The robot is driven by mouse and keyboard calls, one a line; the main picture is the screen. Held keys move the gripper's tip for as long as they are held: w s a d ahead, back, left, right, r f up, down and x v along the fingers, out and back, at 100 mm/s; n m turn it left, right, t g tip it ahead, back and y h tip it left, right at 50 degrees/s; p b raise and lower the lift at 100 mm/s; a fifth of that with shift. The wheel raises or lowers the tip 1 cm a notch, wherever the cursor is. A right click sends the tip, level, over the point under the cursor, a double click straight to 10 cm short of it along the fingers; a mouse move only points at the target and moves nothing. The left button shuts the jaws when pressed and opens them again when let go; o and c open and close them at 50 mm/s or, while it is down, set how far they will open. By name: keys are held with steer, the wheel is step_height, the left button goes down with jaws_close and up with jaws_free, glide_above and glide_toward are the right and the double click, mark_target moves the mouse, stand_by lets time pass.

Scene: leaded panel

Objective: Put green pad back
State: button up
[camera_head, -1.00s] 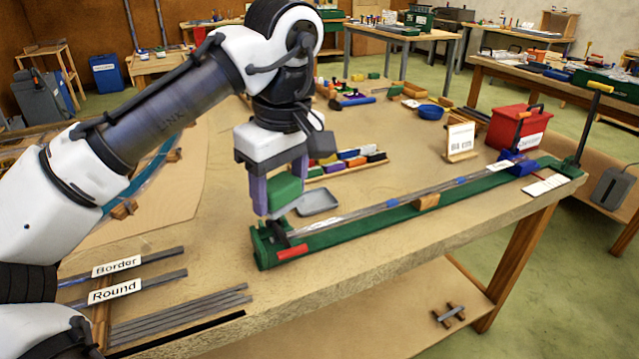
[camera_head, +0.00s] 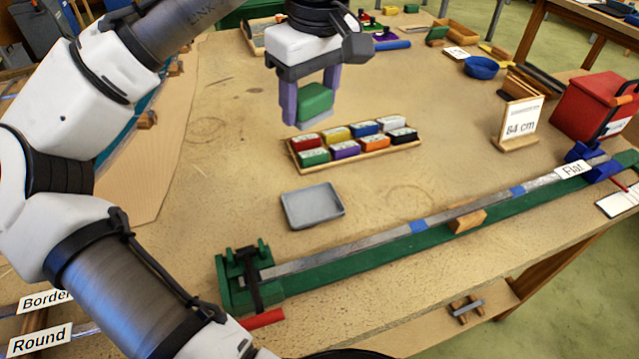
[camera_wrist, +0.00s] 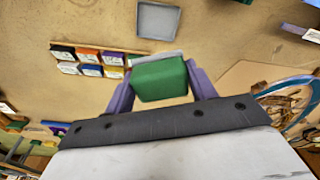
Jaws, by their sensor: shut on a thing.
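A green pad (camera_head: 316,101) with a pale grey underside is between the purple fingers of my gripper (camera_head: 310,100), which is shut on it. In the wrist view the green pad (camera_wrist: 160,80) shows between both fingers (camera_wrist: 162,88). The pad is in the air, behind and left of a wooden rack (camera_head: 372,164) holding several coloured blocks with white labels, one of them green (camera_head: 313,157). An empty grey tray (camera_head: 313,206) lies in front of the rack; the tray (camera_wrist: 158,20) and rack (camera_wrist: 132,66) also show in the wrist view.
A long green jig (camera_head: 400,254) with a grey metal strip runs across the bench front. A sign reading 84 cm (camera_head: 520,127) and a red box (camera_head: 592,108) stand at right. A blue bowl (camera_head: 481,67) is farther back.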

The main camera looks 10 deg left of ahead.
mark_target(311, 205)
steer(key=shift+w+f, duration=0.15)
steer(key=shift+f, duration=0.15)
step_height(311, 205, down, 19)
steer(key=shift+f+p, duration=0.15)
steer(key=shift+p, duration=0.3)
steer(key=shift+f, duration=0.1)
steer(key=o, duration=0.7)
step_height(311, 205, up, 12)
steer(key=s+d+b, duration=0.1)
steer(key=shift+d, duration=0.15)
